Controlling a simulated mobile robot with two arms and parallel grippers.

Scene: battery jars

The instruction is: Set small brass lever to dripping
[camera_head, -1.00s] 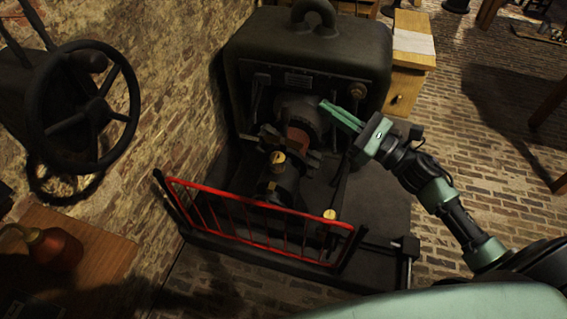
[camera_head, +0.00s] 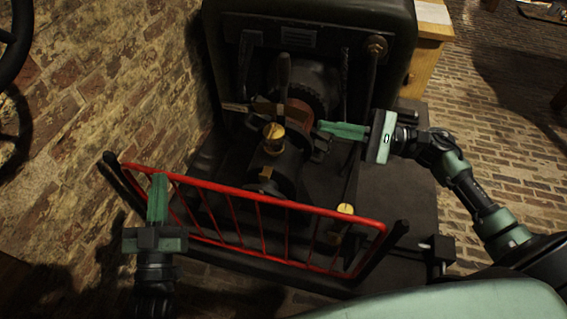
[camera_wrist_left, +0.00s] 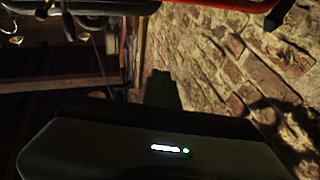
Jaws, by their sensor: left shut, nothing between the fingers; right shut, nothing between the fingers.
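A brass oiler cap (camera_head: 273,131) sits upright on the dark bearing of the machine (camera_head: 310,22), in the middle of the head view. A second brass cap (camera_head: 345,209) shows lower right, behind the red guard rail. A small lever on either cap is too small to make out. My right gripper (camera_head: 320,127) is shut and empty, pointing left, its tips close beside the shaft coupling in the picture, right of the first cap. My left gripper (camera_head: 158,178) is shut and empty, at the left end of the rail. It also shows dark in the left wrist view (camera_wrist_left: 163,85).
The red guard rail (camera_head: 285,204) runs across the front of the machine, between my left gripper and the caps. A brick wall (camera_head: 110,90) stands close on the left. A wooden cabinet (camera_head: 427,55) stands behind on the right. Open brick floor lies to the right.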

